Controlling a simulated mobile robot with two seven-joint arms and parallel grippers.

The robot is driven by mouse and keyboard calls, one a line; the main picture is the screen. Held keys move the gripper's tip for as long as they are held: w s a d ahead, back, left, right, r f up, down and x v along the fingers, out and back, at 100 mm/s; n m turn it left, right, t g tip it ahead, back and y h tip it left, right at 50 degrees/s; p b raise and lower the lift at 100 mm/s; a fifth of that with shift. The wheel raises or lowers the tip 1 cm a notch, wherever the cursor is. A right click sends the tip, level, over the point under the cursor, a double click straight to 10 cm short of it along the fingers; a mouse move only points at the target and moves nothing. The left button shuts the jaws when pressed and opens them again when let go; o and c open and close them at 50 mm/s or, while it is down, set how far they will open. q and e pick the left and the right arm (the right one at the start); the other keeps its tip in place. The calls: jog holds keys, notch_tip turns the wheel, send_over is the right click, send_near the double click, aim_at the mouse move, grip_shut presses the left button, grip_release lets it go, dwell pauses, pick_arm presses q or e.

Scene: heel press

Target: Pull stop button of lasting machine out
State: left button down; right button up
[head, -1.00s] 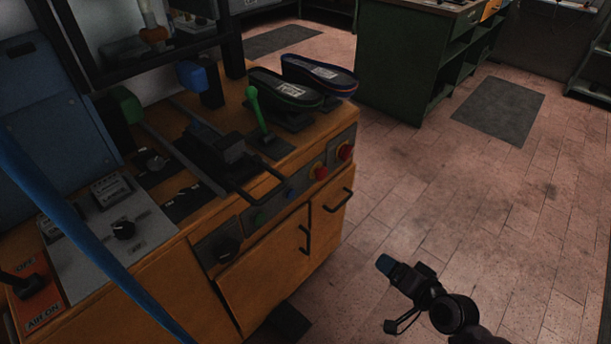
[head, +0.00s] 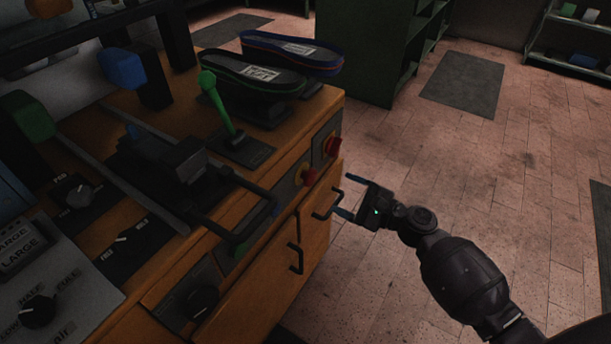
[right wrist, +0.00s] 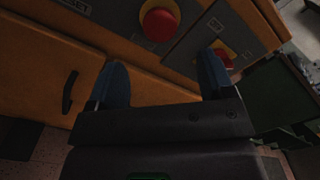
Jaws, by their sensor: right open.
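Two red buttons on yellow surrounds sit on the front panel of the orange machine (head: 318,225). The nearer red button (head: 306,175) and the farther red button (head: 333,147) are side by side. In the right wrist view one red button (right wrist: 160,22) is at the top centre and the other red button (right wrist: 222,57) is partly hidden by a finger. My right gripper (head: 346,196) is open and empty, in front of the panel and lower than the buttons, apart from them. Its blue fingers (right wrist: 163,72) point toward the panel. My left gripper is out of view.
Black door handles (head: 327,205) stick out of the cabinet below the buttons, close to my right gripper. A green lever (head: 217,100) and shoe-sole forms (head: 260,75) stand on top. The floor to the right is clear.

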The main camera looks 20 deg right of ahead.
aim_at(313, 179)
jog(key=x, duration=1)
jog(key=shift+c, duration=0.2)
